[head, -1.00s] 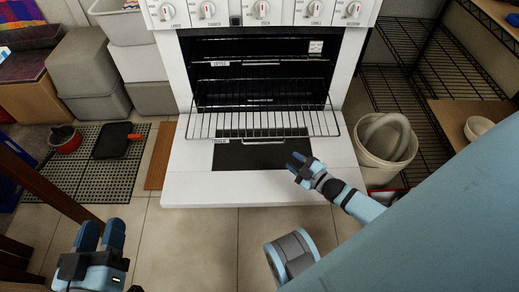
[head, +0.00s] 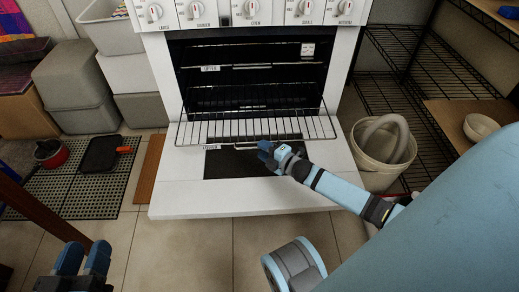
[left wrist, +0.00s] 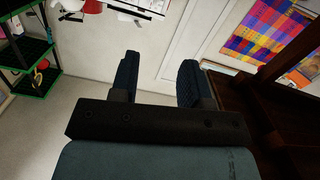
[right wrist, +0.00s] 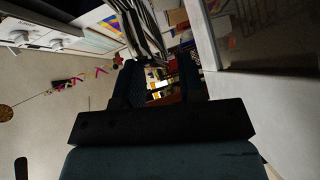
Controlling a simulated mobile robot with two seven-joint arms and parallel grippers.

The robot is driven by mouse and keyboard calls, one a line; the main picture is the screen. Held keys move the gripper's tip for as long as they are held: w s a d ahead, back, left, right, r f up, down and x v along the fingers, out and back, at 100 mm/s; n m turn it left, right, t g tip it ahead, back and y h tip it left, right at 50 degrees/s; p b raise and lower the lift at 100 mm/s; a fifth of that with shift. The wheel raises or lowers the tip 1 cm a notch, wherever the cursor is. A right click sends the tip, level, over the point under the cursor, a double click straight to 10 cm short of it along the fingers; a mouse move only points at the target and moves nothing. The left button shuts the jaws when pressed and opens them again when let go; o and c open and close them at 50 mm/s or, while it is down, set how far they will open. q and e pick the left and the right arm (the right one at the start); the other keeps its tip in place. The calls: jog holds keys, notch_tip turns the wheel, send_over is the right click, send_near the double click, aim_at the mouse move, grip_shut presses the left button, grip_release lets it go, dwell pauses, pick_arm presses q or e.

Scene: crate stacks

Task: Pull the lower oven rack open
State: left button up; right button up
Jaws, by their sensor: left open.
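The white oven stands with its door (head: 240,200) folded down. The lower rack (head: 235,131), a wire grid with a small label at its front left, sticks out over the door. My right gripper (head: 263,150) is at the rack's front edge, right of its middle, above the door's dark window. Its two fingers stand apart in the right wrist view (right wrist: 160,75); I cannot tell whether the rack's front wire lies between them. My left gripper (head: 84,252) is open and empty at the lower left, far from the oven, and shows in the left wrist view (left wrist: 157,70).
The upper rack (head: 250,67) is inside the oven. A white bin (head: 375,170) with a coiled hose stands right of the door. A wire shelf (head: 430,100) is further right. Grey boxes (head: 70,85), a red pot (head: 50,155) and a dark pan (head: 100,152) are at left.

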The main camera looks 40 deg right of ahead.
jog(key=shift+x, duration=1.15)
pick_arm(q)
jog(key=shift+w+a+r+m, duration=0.1)
jog(key=shift+w+a+m, duration=0.05)
jog(key=shift+w+m, duration=0.15)
jog(key=shift+s, duration=0.1)
pick_arm(e)
grip_shut()
